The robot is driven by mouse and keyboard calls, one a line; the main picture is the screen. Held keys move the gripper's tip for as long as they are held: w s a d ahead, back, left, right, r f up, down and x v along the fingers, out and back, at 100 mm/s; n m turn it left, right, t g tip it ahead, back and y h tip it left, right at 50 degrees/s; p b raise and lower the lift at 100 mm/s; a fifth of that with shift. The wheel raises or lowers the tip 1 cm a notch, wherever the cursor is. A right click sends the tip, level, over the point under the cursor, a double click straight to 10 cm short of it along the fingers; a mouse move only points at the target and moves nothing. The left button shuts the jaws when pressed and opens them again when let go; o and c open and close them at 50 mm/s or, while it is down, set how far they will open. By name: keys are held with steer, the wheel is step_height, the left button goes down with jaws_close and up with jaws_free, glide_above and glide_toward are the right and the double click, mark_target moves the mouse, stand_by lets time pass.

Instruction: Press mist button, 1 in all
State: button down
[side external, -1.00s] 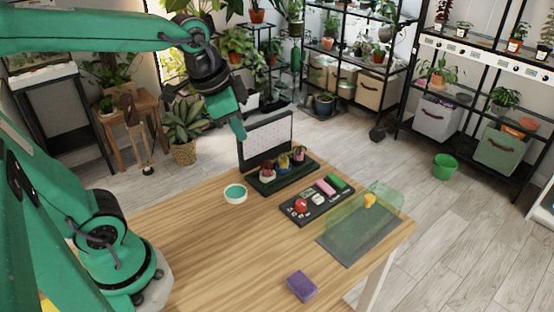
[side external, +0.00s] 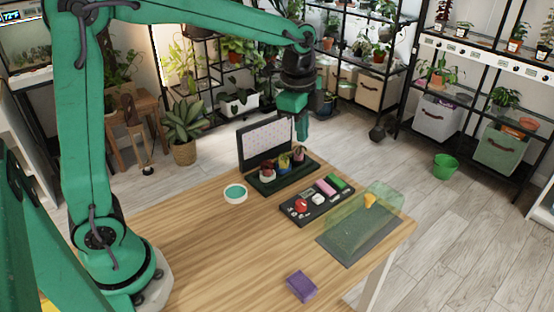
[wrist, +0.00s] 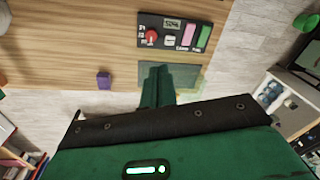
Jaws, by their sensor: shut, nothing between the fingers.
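A black control panel (side external: 290,215) lies on the wooden table. It carries a red knob (side external: 301,205), a white switch (side external: 318,199), a pink button (side external: 325,187) and a green button (side external: 338,182). The wrist view shows the panel (wrist: 147,20) with the pink button (wrist: 188,34), the green button (wrist: 204,38) and a small display (wrist: 172,24). The labels are too small to read, so I cannot tell which is the mist button. My gripper (side external: 302,138) is shut and empty, pointing down, high above the table and apart from the panel. Its fingers (wrist: 158,69) show in the wrist view.
A clear green cover (side external: 350,220) with a yellow thing (side external: 370,200) stands on a grey mat (side external: 345,252) right of the panel. A dark tray (side external: 268,190) with small potted cacti and an upright board (side external: 252,142) stand behind. A purple block (side external: 301,286) lies in front.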

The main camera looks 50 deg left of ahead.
mark_target(318, 198)
steer(key=w+d+f+m+g, duration=0.1)
steer(key=w+d+f+m, duration=0.1)
steer(key=w+f+m, duration=0.2)
steer(key=shift+w+f, duration=0.55)
steer(key=shift+w, duration=0.15)
steer(key=shift+f, duration=0.15)
step_height(318, 198, down, 14)
steer(key=shift+r, duration=0.1)
stand_by(0.5)
